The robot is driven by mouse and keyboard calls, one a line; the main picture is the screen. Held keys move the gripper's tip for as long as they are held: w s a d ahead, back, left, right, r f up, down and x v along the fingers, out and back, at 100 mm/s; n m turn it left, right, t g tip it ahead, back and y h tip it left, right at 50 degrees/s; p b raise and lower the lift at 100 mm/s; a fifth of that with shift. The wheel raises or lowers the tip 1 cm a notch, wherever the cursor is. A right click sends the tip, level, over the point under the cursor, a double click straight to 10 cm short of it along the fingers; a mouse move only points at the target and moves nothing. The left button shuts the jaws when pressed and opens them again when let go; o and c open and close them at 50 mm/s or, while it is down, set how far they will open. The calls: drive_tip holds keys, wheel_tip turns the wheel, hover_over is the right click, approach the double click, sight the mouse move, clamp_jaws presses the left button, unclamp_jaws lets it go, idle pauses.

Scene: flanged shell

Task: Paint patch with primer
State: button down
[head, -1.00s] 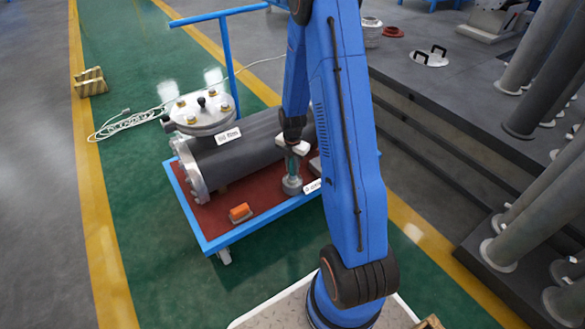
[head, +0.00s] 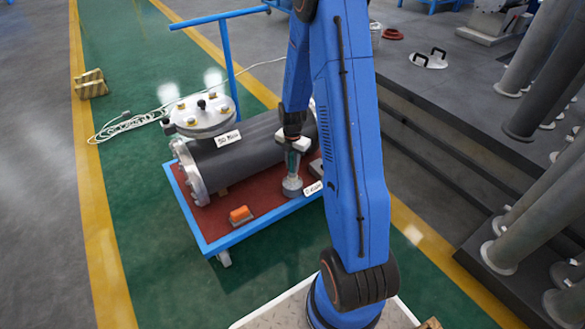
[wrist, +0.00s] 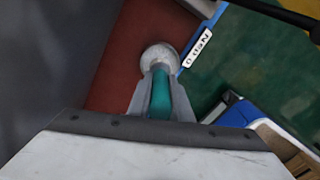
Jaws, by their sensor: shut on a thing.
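The dark grey flanged shell (head: 240,155) lies on the cart just behind and left of the tool. It also fills the left of the wrist view (wrist: 50,50). I cannot make out a patch or any primer on the shell. Whether the tool's end touches the deck is unclear.
The blue-framed cart (head: 238,238) has a red deck. A label plate (head: 312,188) sits at the deck edge. A white cable (head: 122,125) lies on the green floor. Dark steps with grey pipes (head: 540,215) stand right.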

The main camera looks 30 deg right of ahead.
drive_tip(key=shift+r, duration=1.85)
